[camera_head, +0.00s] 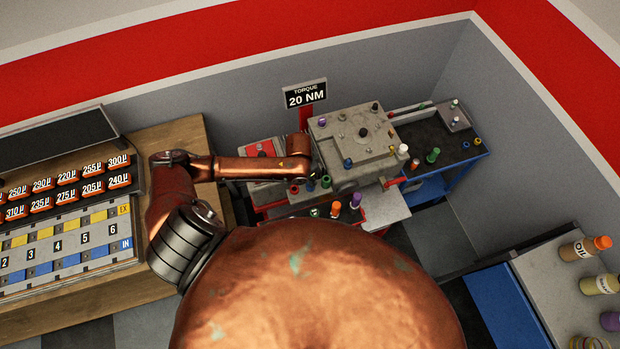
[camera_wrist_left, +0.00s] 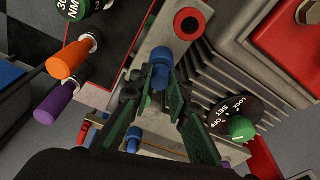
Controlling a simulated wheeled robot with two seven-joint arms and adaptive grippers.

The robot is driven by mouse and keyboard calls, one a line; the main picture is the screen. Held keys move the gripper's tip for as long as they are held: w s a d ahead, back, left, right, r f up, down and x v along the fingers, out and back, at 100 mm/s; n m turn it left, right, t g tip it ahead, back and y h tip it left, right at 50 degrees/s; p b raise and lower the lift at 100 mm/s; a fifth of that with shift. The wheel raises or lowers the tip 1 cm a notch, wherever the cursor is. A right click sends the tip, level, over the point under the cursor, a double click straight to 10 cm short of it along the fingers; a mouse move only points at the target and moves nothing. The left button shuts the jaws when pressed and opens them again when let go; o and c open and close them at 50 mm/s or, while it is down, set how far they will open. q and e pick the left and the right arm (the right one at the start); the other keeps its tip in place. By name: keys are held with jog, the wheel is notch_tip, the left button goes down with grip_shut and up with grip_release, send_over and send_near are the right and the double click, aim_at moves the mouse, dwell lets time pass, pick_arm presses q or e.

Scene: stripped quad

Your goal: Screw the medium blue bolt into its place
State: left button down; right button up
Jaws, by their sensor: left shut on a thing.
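My left gripper (camera_head: 315,164) reaches in from the left to the near left side of the grey engine block (camera_head: 338,130). In the left wrist view its dark green fingers (camera_wrist_left: 162,88) are shut on a blue bolt (camera_wrist_left: 160,57), next to a ribbed grey metal part. I cannot tell whether the bolt is seated or in a hole. A second blue part (camera_wrist_left: 133,138) shows lower, partly behind the fingers. In the head view, blue pieces show at the block's near side (camera_head: 347,163) and left of the green one (camera_head: 310,184). My right gripper is not in view.
A dial with a green knob (camera_wrist_left: 242,128) is right of the fingers; orange (camera_wrist_left: 64,64) and purple (camera_wrist_left: 55,98) handles stand at left. A dark bench (camera_head: 440,140) with loose pieces is right of the block. A parts table (camera_head: 180,135) is at left.

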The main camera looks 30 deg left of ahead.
pick_arm(q)
jog(key=shift+f, duration=0.35)
jog(key=c, duration=1.8)
grip_release()
jog(key=shift+o, duration=0.2)
jog(key=shift+r, duration=0.1)
notch_tip(320, 180, up, 12)
jog(key=s, duration=0.1)
jog(key=shift+s+a, duration=0.35)
jog(key=shift+a, duration=0.05)
jog(key=shift+f, duration=0.2)
